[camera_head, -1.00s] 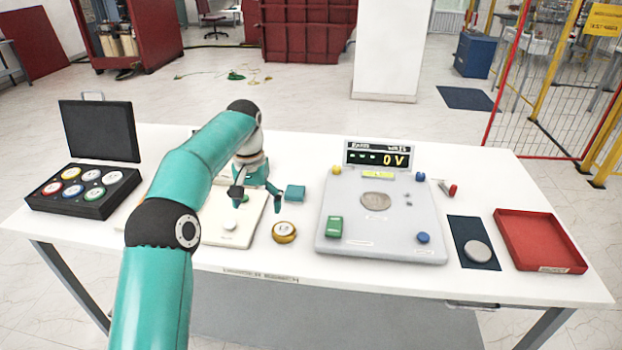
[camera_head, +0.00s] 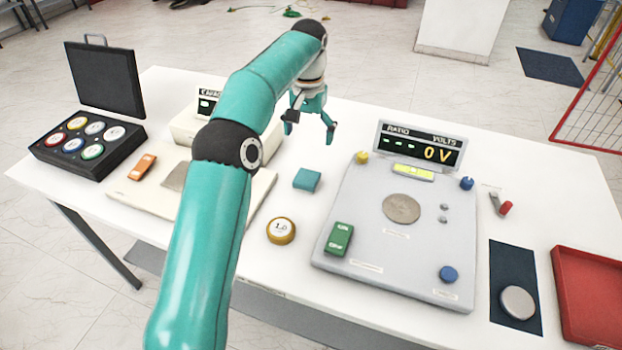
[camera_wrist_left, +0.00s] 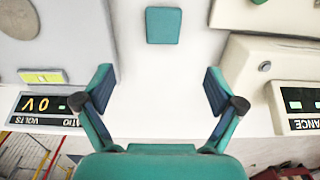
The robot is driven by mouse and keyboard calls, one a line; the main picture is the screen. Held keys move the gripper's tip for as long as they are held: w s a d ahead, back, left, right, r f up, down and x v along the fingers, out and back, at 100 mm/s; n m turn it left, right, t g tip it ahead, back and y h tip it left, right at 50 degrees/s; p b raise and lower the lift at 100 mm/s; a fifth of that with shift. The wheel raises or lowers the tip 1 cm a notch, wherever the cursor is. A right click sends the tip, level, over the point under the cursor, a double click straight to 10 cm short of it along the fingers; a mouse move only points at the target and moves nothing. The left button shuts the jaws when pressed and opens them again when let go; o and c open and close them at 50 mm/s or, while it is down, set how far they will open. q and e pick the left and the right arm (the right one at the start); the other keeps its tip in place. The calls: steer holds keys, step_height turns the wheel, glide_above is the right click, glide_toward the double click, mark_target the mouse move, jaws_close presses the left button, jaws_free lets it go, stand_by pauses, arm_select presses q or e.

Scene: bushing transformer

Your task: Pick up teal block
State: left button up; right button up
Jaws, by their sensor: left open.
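The teal block (camera_head: 307,180) lies on the white table, between the cream device on the left and the grey panel on the right. It also shows in the left wrist view (camera_wrist_left: 163,25), at the top middle, beyond the open fingers. My left gripper (camera_head: 310,127) is open and empty above the table, farther back than the block and apart from it. In the left wrist view its two fingers (camera_wrist_left: 160,88) are spread wide with bare table between them. My right gripper is not in view.
A brass disc (camera_head: 281,231) lies in front of the block. The grey panel (camera_head: 375,270) has a voltage display (camera_head: 420,147) behind it. The cream device (camera_head: 130,189) stands left. A case of discs (camera_head: 60,157), dark mat (camera_head: 505,265) and red tray (camera_head: 562,300) are farther out.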

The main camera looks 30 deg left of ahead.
arm_select(q)
steer(key=f, duration=0.9)
steer(key=shift+s+a, duration=0.2)
steer(key=shift+a, duration=0.05)
steer(key=shift+w+f+p, duration=0.1)
steer(key=shift+f+p, duration=0.55)
steer(key=shift+f, duration=2.05)
steer(key=c, duration=1.3)
steer(key=shift+r, duration=0.15)
steer(key=shift+r, duration=0.45)
step_height(320, 180, up, 11)
step_height(320, 180, up, 8)
steer(key=p, duration=0.2)
glide_above(307, 176)
